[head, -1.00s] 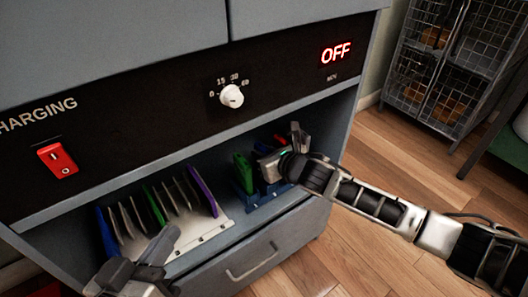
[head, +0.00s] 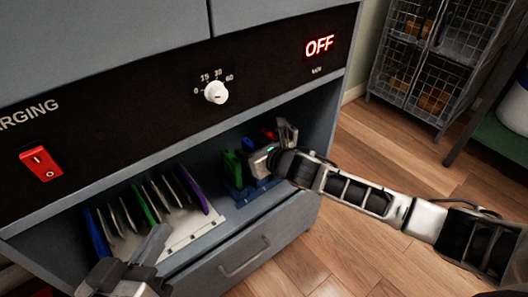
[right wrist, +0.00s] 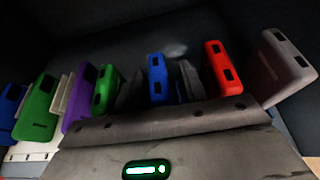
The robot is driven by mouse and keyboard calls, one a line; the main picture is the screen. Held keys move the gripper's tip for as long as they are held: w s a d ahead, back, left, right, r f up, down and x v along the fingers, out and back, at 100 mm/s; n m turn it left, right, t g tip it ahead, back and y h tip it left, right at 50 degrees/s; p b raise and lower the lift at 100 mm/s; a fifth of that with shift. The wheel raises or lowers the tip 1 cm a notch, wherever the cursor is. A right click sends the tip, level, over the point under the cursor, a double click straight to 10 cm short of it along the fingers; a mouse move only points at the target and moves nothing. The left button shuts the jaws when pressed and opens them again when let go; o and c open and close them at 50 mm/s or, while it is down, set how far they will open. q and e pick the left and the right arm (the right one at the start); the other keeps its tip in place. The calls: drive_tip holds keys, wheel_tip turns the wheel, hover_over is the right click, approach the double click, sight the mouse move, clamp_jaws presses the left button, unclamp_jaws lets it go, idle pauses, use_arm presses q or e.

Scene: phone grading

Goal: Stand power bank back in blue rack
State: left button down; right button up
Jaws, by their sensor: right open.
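The blue rack (head: 258,190) stands at the right end of the cabinet's open shelf, partly hidden by my right gripper (head: 266,152). In the right wrist view, a blue power bank (right wrist: 157,75) stands upright between the two dark fingers of my right gripper (right wrist: 158,88). The fingers are apart, one on each side of it; whether either touches it I cannot tell. A green power bank (right wrist: 107,92) stands left of it, a red one (right wrist: 223,68) right of it, and a grey one (right wrist: 287,68) farther right. My left gripper (head: 128,265) is low at the left, partly cut off.
A white rack (head: 195,235) on the left of the shelf holds several upright devices, with a purple one (head: 193,188) at its right end. The cabinet's panel overhangs the shelf. A drawer (head: 255,245) is below. The floor (head: 350,250) at right is clear.

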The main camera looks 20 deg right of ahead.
use_arm(q)
drive_tip(key=shift+s+a+f+m+g+y+p, duration=0.2)
drive_tip(key=shift+a+f+m+g+y+p, duration=0.55)
drive_tip(key=shift+p, duration=1.95)
use_arm(e)
drive_tip(key=v, duration=1.6)
use_arm(q)
drive_tip(key=shift+r, duration=0.15)
use_arm(e)
drive_tip(key=shift+r, duration=0.15)
